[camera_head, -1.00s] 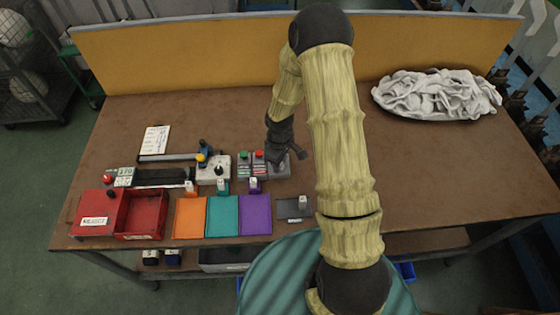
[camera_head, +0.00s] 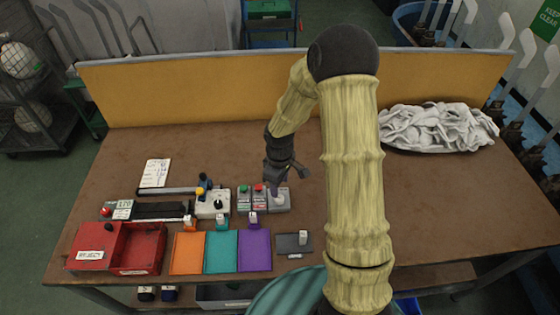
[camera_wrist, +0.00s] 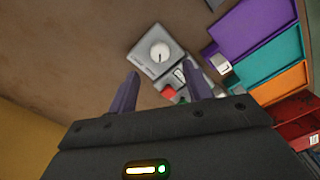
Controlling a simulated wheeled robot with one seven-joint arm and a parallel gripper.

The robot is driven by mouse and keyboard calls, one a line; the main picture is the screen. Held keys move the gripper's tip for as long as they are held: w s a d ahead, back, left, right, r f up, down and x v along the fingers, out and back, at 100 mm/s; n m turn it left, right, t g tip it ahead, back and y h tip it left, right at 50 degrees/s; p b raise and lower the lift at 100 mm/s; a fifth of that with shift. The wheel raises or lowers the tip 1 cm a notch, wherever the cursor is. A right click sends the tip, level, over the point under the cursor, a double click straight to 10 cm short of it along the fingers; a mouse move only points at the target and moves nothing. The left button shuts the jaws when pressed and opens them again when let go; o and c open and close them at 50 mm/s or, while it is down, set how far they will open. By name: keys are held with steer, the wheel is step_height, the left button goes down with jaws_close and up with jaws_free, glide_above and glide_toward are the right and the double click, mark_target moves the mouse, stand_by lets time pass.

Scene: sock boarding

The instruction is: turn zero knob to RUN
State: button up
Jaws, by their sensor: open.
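The knob is a pale round dial with a dark pointer mark (camera_wrist: 160,52), on a grey box (camera_wrist: 148,66) with small unreadable lettering, in the wrist view. In the head view the grey box (camera_head: 278,205) stands at the right end of the row of small boxes. I take this dial for the zero knob; which mark it points to cannot be read. My gripper (camera_head: 288,181) is above and just behind the box, with its fingers spread and empty. In the wrist view my gripper (camera_wrist: 161,72) shows two purple-grey fingers, with the dial beyond and between them.
Left of the box are a red-button box (camera_head: 259,203) and a green-button box (camera_head: 243,203), then a grey box with a black knob (camera_head: 212,210). Orange (camera_head: 187,254), teal (camera_head: 221,252) and purple trays (camera_head: 254,251) lie in front. White cloth (camera_head: 438,127) lies back right.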

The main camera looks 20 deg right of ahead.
step_height(320, 180, up, 10)
steer(key=shift+r, duration=0.15)
stand_by(0.6)
steer(key=s+r+m+t, duration=0.1)
steer(key=s+r+m, duration=0.1)
steer(key=s+m, duration=0.2)
steer(key=s+r+m+t, duration=0.1)
steer(key=s+m, duration=0.4)
steer(key=s, duration=0.5)
steer(key=shift+d+r+t, duration=0.3)
steer(key=shift+r, duration=0.55)
